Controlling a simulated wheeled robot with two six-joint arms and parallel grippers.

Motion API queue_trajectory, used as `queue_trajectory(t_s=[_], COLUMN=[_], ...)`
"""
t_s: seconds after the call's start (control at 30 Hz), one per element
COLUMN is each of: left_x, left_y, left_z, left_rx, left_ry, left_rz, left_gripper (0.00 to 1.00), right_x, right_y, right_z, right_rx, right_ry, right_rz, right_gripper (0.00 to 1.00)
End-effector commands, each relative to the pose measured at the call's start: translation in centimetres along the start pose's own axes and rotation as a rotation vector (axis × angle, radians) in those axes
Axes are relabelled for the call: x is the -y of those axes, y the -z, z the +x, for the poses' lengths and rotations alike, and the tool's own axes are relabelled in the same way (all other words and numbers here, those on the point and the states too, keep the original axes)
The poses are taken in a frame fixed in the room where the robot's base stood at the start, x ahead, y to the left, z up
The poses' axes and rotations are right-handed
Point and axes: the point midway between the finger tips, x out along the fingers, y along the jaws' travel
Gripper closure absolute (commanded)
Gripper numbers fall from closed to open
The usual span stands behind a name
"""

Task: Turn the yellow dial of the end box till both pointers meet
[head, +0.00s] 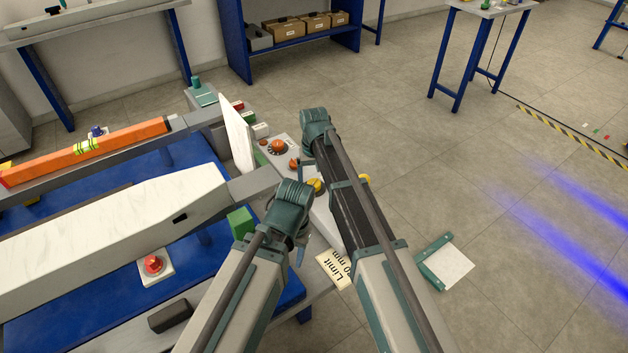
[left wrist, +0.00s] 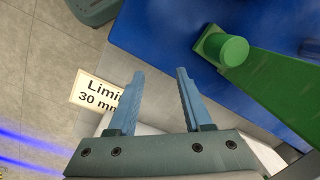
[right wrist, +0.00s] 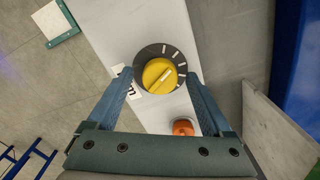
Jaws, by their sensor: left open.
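The yellow dial (right wrist: 158,76) sits on a dark round scale with white marks, on the pale end box (right wrist: 108,25). A pale bar on the dial slants to the upper right. My right gripper (right wrist: 159,79) is open, its fingertips at either side of the dial in the right wrist view; I cannot tell whether they touch it. My left gripper (left wrist: 160,72) is open and empty, above the cart's side. The second pointer cannot be made out.
An orange knob (right wrist: 183,127) sits close to the dial. A sign reading "Limit 30 mm" (head: 333,270) is near my left gripper. A green part (left wrist: 233,50) stands on the blue cart. A white upright panel (head: 237,135) rises beyond.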

Motion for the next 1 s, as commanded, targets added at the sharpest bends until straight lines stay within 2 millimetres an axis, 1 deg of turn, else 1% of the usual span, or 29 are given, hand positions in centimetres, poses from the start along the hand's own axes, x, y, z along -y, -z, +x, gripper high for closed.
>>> queue_trajectory(t_s=[0.27,0.47,0.67,1.0], left_x=[0.0,0.1,0.3,0.8], left_y=[0.0,-0.1,-0.2,-0.5], left_z=[-0.1,-1.1,-3.3,-8.6], left_rx=[0.000,0.000,0.000,0.000], left_ry=[0.000,0.000,0.000,0.000], left_rz=[0.000,0.000,0.000,0.000], left_gripper=[0.50,0.50,0.50,0.50], right_x=[0.0,0.0,0.0,0.0], right_y=[0.0,0.0,0.0,0.0], right_z=[-0.1,-1.1,-3.3,-8.6], right_rx=[0.000,0.000,0.000,0.000], right_ry=[0.000,0.000,0.000,0.000], right_rz=[0.000,0.000,0.000,0.000], right_gripper=[0.16,0.16,0.16,0.16])
